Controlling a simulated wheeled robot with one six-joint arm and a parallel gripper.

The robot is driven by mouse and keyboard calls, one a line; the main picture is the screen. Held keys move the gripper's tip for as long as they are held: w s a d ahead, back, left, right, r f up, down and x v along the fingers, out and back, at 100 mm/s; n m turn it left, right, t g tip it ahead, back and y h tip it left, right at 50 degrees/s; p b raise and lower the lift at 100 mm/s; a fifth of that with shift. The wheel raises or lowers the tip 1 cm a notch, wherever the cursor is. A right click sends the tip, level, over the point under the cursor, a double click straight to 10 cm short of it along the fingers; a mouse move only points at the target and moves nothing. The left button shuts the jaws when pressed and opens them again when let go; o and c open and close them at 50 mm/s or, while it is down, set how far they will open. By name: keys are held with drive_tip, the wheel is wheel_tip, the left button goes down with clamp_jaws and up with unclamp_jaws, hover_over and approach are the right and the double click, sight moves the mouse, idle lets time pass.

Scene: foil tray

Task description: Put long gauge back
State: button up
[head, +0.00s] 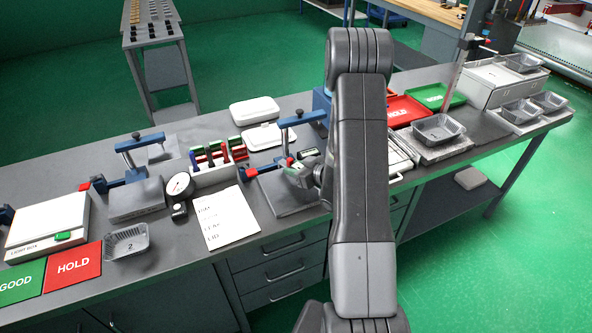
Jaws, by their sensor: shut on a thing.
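My gripper (298,168) is over the grey base of the right blue clamp stand (283,130), at the middle of the bench. My arm hides part of this area. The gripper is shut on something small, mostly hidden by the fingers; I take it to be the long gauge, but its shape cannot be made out. The gripper is apart from the rack.
A paper sheet (225,219) and a round dial gauge (179,186) lie near the rack. White cases (254,110) are behind. Another blue clamp stand (140,142) is left. A foil tray (127,242) sits near the front edge, beside the HOLD plate (73,266).

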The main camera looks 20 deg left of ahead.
drive_tip(key=shift+f, duration=0.55)
drive_tip(key=shift+f, duration=0.15)
drive_tip(key=o, duration=1.1)
drive_tip(key=shift+o, duration=0.2)
